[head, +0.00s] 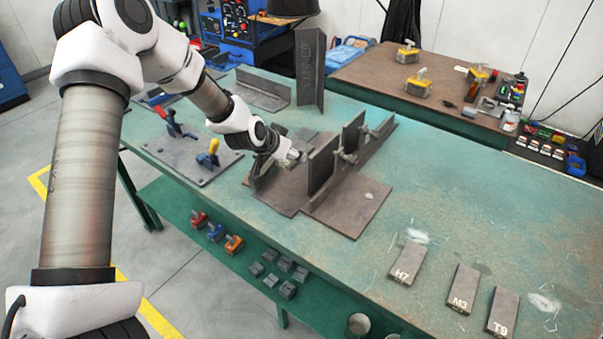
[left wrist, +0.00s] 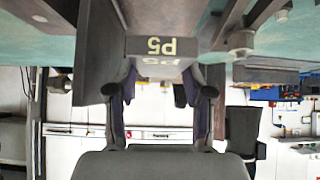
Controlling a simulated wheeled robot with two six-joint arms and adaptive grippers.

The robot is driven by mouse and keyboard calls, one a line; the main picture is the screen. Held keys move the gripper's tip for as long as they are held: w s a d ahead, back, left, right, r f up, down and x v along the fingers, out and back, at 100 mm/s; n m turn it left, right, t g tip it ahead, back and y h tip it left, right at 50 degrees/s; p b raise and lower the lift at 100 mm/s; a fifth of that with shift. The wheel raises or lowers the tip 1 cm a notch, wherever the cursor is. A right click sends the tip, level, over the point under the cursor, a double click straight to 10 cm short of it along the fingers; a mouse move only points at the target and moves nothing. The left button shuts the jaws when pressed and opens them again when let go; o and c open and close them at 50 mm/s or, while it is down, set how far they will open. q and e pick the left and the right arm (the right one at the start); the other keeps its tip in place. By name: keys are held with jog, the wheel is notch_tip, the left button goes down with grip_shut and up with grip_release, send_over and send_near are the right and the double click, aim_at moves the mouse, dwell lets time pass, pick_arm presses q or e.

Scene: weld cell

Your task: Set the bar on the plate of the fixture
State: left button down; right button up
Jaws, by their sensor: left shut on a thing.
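My left gripper (head: 292,155) is low beside the upright walls of the fixture, on their left. In the left wrist view the gripper (left wrist: 158,78) is shut on a dark grey bar (left wrist: 152,46) whose end reads P5. The bar lies between both fingers. In the head view I cannot make out the bar apart from the gripper and walls. The fixture has a flat brown plate (head: 362,208) with tall upright walls (head: 322,168) and small clamping pins. I cannot tell whether the bar touches the plate. My right gripper is not in view.
Bars H7 (head: 407,264), M3 (head: 462,288) and T9 (head: 503,311) lie on the green table (head: 450,195) at the front right. A toggle-clamp plate (head: 185,160) is left of the fixture. A tall angle piece (head: 311,70) stands behind. The table's right side is largely clear.

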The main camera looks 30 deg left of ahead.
pick_arm(q)
jog(key=f, duration=0.8)
jog(key=shift+s+b, duration=0.25)
jog(key=shift+b, duration=0.05)
jog(key=shift+c, duration=2.2)
grip_release()
jog(key=shift+f, duration=0.1)
jog(key=shift+r, duration=0.2)
jog(key=p+v, duration=0.4)
jog(key=v, duration=0.8)
jog(key=shift+f, duration=0.1)
